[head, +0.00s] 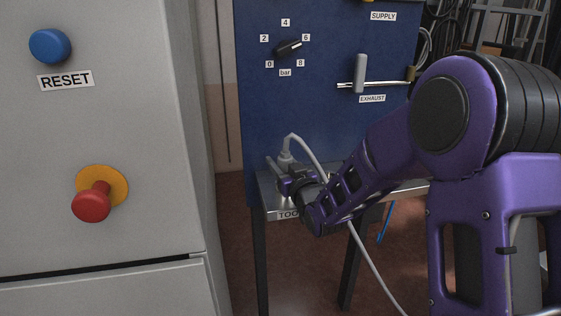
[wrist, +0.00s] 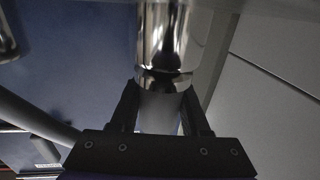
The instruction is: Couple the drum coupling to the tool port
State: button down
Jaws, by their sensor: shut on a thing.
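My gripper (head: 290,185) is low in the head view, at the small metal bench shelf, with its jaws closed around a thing. A pale coupling (head: 285,158) with a white hose arching from its top stands just above the jaws; I take it as the drum coupling. In the wrist view, my fingers (wrist: 160,98) flank a grey cylinder (wrist: 160,112). A shiny metal cylinder (wrist: 165,35) is in line just beyond it; I cannot tell whether it is the coupling's or the port's. The tool port is not clearly visible; a partly covered label (head: 288,215) reads "TOO".
A grey cabinet (head: 110,135) with a blue reset button (head: 50,46) and red knob (head: 92,204) stands close on the left. A blue panel (head: 340,130) with a dial (head: 288,48) and exhaust lever (head: 360,75) is behind. The hose (head: 375,268) hangs below my arm.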

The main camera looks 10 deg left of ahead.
jog(key=shift+f, duration=0.1)
dwell(0.3)
jog(key=shift+c, duration=1.5)
grip_release()
jog(key=shift+s, duration=0.1)
